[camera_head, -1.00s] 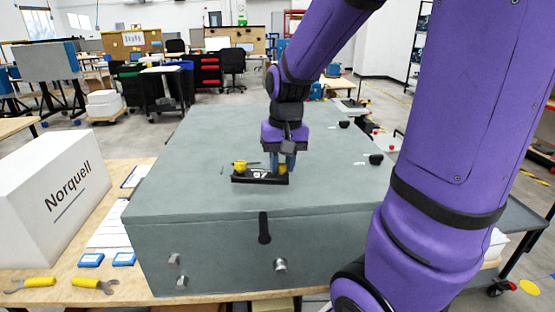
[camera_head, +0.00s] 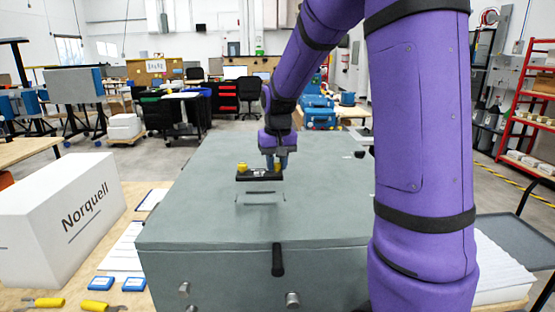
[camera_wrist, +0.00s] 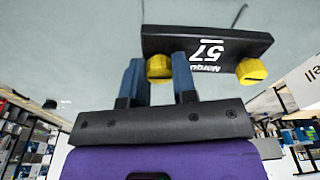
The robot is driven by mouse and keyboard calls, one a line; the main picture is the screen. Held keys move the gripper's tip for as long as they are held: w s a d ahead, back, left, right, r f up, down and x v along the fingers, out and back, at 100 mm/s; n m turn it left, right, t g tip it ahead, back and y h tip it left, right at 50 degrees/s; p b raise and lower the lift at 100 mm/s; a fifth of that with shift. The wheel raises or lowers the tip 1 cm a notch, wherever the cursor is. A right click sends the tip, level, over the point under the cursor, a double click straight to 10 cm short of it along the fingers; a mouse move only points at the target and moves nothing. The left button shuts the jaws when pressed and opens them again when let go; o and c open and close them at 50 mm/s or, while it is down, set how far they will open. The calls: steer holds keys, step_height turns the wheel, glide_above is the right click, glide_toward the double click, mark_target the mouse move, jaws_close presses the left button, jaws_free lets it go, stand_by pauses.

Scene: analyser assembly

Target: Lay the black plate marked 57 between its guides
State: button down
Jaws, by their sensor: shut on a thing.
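The black plate marked 57 (camera_head: 262,175) hangs from my gripper above the grey box top. It carries two yellow knobs, a left one (camera_head: 242,168) and a right one beside my fingers. My gripper (camera_head: 279,165) is shut on the right knob, which shows between the blue fingers in the wrist view (camera_wrist: 160,68). There the plate (camera_wrist: 215,42) shows its white 57 upside down, and the other knob (camera_wrist: 251,71) is free. Thin guides (camera_head: 260,203) mark an outline on the box top just below and in front of the plate. The gap beneath the plate is hard to judge.
The grey box (camera_head: 200,215) has a black handle (camera_head: 278,259) on its front and a clear top around the guides. A white Norquell box (camera_head: 70,215) stands at left. Blue-edged pads (camera_head: 101,283) and yellow-handled tools (camera_head: 48,302) lie on the wooden table.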

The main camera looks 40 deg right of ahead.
mark_target(277, 171)
steer(key=shift+f, duration=1.95)
steer(key=shift+f, duration=1.4)
steer(key=c, duration=0.8)
jaws_free()
steer(key=shift+r, duration=0.1)
steer(key=shift+r, duration=3.45)
steer(key=shift+a, duration=0.1)
